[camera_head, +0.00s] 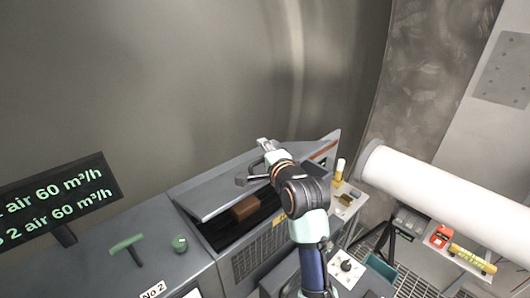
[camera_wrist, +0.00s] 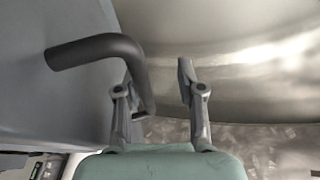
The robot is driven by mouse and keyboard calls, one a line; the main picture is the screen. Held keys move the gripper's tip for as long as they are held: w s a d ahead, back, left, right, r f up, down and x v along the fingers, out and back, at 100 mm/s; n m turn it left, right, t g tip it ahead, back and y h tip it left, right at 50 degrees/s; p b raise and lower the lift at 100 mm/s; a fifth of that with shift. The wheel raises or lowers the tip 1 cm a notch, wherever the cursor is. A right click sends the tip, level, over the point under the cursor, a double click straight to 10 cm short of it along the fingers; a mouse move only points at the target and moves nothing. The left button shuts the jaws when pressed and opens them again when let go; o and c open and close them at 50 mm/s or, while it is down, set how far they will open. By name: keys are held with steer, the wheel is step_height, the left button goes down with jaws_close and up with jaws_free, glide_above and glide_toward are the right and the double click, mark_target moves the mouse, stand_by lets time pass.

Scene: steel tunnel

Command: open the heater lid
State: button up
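The heater (camera_head: 252,250) is a grey cabinet, and its lid (camera_head: 215,192) is tilted partly up. The opening below it shows a dark inside with a brown block (camera_head: 244,209). My gripper (camera_head: 264,158) is at the upper right part of the lid. In the wrist view, a dark bent handle (camera_wrist: 98,46) stands out from the grey lid surface (camera_wrist: 40,95). The handle's bent leg comes down beside the left finger of my gripper (camera_wrist: 157,75). The fingers are apart, with a clear gap between the handle and the right finger. Whether the left finger touches the handle is unclear.
A black display (camera_head: 60,197) with green text stands at the left. A green T-handle (camera_head: 126,243) and a green knob (camera_head: 180,243) are on the grey cabinet top. A large white cylinder (camera_head: 445,205) lies at the right. The curved steel wall (camera_head: 150,80) rises behind the heater.

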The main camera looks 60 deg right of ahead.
mark_target(230, 206)
steer(key=shift+r, duration=0.1)
steer(key=v, duration=1.2)
